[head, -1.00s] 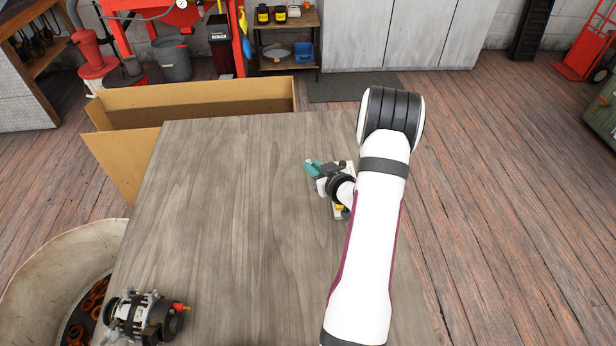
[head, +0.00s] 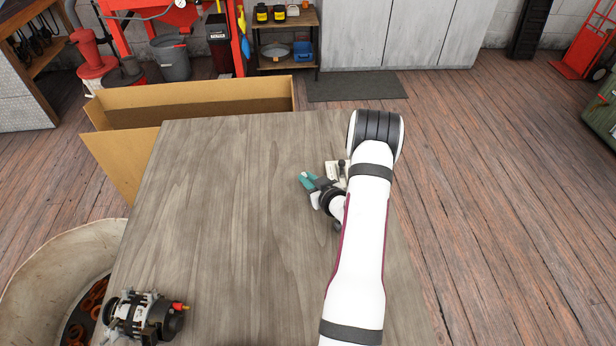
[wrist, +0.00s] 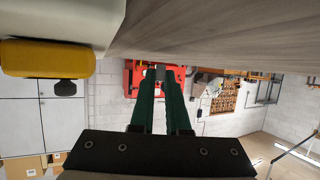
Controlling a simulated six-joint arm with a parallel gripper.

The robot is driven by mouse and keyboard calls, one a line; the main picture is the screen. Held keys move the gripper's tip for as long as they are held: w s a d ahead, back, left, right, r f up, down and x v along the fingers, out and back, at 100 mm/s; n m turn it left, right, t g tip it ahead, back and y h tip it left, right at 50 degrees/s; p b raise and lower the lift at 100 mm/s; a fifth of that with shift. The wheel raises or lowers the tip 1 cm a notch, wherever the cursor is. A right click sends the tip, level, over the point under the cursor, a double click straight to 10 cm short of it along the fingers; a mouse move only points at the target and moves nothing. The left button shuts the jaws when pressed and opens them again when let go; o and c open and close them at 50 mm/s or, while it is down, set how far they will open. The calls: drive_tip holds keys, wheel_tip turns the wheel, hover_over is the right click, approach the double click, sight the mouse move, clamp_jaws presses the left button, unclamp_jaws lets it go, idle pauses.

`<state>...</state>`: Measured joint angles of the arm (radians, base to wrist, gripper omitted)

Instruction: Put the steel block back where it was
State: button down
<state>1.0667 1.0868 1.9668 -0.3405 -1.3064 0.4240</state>
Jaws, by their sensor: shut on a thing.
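My gripper (head: 307,182) is over the right part of the wooden table, its teal fingers pointing to the left and away. In the wrist view the two green fingers (wrist: 160,105) come close together at their tips. A small grey piece, which looks like the steel block (wrist: 160,73), sits between the tips. In the head view I cannot make out the block at the fingertips. A pale fixture (head: 336,170) with a dark knob stands just beyond my gripper, partly hidden by my arm.
An open cardboard box (head: 190,95) stands beyond the far edge, and a round bin (head: 60,250) at the left. In the wrist view a yellow part (wrist: 45,58) is close at the left.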

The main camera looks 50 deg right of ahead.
drive_tip(key=c, duration=0.9)
unclamp_jaws()
drive_tip(key=shift+r, duration=0.1)
